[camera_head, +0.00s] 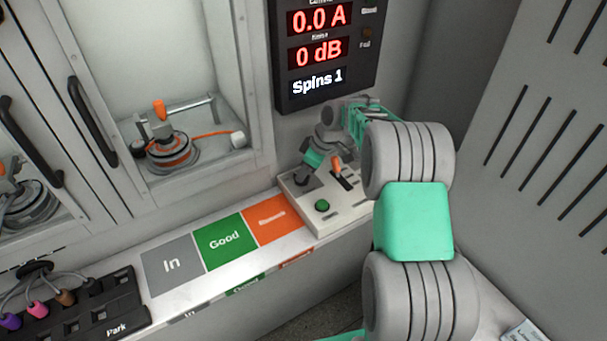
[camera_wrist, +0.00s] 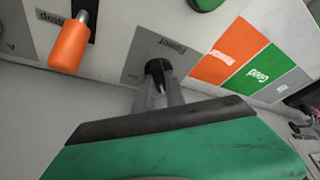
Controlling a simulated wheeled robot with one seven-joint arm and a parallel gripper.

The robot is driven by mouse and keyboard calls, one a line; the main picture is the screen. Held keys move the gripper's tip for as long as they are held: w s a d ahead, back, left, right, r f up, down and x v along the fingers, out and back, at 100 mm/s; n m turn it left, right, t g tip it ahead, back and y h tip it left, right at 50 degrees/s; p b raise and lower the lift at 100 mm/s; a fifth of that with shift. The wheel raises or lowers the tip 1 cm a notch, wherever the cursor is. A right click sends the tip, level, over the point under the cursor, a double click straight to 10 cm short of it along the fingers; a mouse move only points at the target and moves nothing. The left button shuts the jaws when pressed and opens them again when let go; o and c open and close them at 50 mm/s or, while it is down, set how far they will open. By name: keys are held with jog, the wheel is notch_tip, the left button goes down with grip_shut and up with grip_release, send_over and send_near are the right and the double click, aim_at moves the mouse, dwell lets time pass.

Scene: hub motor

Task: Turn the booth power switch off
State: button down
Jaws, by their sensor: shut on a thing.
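The booth power switch looks to be the black knob (camera_wrist: 154,68) on a grey square plate of the control box (camera_head: 345,216). The plate's label is upside down and hard to read in the wrist view. My gripper (camera_wrist: 160,88) reaches over the box, and its two narrow grey fingers are shut on the knob. In the head view my gripper (camera_head: 307,170) points down at the box's back left corner and covers much of the knob. I cannot tell the switch's position.
An orange-handled lever (camera_head: 336,163) stands close beside my gripper; it also shows in the wrist view (camera_wrist: 69,45). A green button (camera_head: 322,205) sits in front. The display (camera_head: 320,52) reads 0.0 A, 0 dB, Spins 1. A hub motor (camera_head: 170,152) sits in the booth.

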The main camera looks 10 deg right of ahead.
jog(key=shift+n, duration=0.6)
jog(key=shift+w+g, duration=0.1)
jog(key=shift+g, duration=0.2)
jog(key=c, duration=1.4)
grip_release()
jog(key=v, duration=0.8)
jog(key=shift+f, duration=0.1)
